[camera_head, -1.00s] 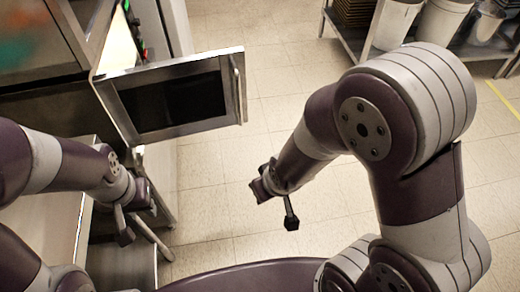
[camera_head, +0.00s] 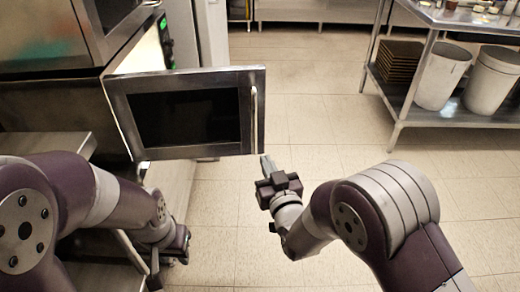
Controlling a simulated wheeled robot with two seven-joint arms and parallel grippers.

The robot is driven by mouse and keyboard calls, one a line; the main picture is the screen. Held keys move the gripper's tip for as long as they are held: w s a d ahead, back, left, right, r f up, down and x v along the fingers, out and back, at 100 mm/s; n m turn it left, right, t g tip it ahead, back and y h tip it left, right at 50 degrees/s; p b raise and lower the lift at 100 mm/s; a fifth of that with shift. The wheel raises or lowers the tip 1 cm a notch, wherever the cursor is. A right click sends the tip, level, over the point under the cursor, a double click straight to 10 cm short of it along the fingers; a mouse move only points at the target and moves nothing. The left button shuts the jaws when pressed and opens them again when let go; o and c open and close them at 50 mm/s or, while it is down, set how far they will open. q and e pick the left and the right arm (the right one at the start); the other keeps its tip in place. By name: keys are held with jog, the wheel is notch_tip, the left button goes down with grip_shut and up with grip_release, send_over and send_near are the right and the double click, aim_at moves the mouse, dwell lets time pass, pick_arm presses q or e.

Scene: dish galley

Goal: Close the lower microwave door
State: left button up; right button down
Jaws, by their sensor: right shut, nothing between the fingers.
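The lower microwave door (camera_head: 120,100) stands open at the left of centre, swung out from the microwave, with a dark window in a steel frame. Its vertical bar handle (camera_head: 254,122) is on the right edge. My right gripper (camera_head: 267,164) is shut and empty, its fingers pointing away from me, just below and right of the handle's lower end in the picture. Whether it touches the door I cannot tell. My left gripper (camera_head: 156,272) is low at the left, below the door in the picture, pointing down; its jaw opening is unclear.
Another steel appliance (camera_head: 45,45) sits above at the upper left. A steel counter (camera_head: 60,146) lies below the door at the left. A steel rack (camera_head: 455,118) with white bins (camera_head: 440,78) and brown trays (camera_head: 398,60) stands at the right. The tiled floor between is clear.

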aim_at(256, 139)
jog(key=b+x, duration=0.1)
jog(key=x, duration=0.6)
